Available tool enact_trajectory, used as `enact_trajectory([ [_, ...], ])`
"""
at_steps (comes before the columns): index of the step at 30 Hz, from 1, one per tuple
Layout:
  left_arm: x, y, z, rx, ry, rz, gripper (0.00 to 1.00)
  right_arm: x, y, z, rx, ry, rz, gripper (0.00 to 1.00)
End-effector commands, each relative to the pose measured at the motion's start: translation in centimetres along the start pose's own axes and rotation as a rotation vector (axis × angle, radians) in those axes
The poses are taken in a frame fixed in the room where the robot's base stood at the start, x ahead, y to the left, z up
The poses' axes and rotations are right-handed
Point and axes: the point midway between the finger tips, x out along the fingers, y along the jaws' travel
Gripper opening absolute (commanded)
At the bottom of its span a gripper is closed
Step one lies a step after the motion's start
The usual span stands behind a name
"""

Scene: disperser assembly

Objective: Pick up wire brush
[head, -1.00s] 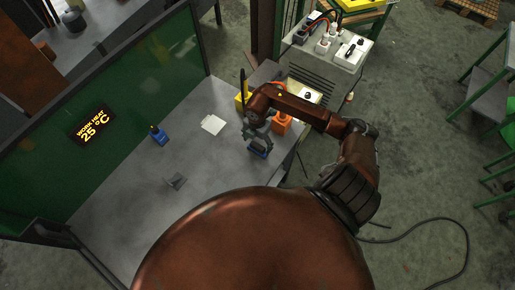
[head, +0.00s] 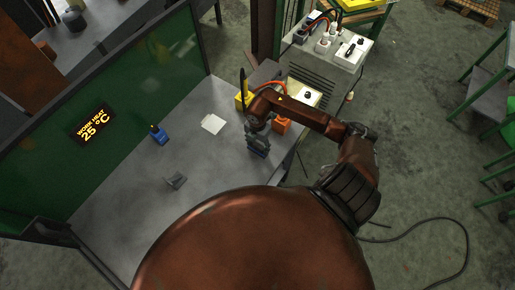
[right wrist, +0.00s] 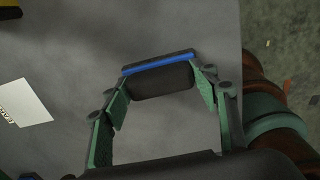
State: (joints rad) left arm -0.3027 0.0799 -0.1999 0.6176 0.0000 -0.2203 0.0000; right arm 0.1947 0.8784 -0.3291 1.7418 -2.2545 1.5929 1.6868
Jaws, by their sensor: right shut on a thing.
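The wire brush (right wrist: 160,80) shows in the right wrist view as a dark block with a blue strip along its far edge. It lies between the two green-grey fingers of my right gripper (right wrist: 162,88), which press on its two ends. In the head view my right gripper (head: 258,143) is low over the right part of the grey workbench. The brush is small and dark there and partly hidden by the fingers. I cannot tell whether it still touches the bench. My left gripper is not in view.
The grey workbench (head: 125,205) holds a white card (head: 213,124), a small blue item (head: 159,134) and a grey bracket (head: 175,181). A green panel (head: 140,90) borders the bench.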

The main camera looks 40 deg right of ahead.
Motion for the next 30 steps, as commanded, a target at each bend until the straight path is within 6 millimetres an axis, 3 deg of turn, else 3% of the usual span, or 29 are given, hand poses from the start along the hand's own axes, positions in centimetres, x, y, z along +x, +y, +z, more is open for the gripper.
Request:
enact_trajectory([
  [4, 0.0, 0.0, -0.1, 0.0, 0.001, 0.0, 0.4, 0.0, 0.0, 0.0, 0.0, 0.0, 0.0, 0.24],
  [17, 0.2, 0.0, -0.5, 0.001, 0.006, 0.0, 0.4, -0.9, 0.1, 0.1, 0.0, -0.001, 0.002, 0.24],
  [22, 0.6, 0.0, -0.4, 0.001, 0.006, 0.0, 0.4, -3.2, 0.1, 0.1, -0.001, -0.003, 0.004, 0.24],
  [30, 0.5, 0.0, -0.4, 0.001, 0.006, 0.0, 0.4, -8.4, -2.1, -3.8, -0.005, -0.002, 0.004, 0.24],
])
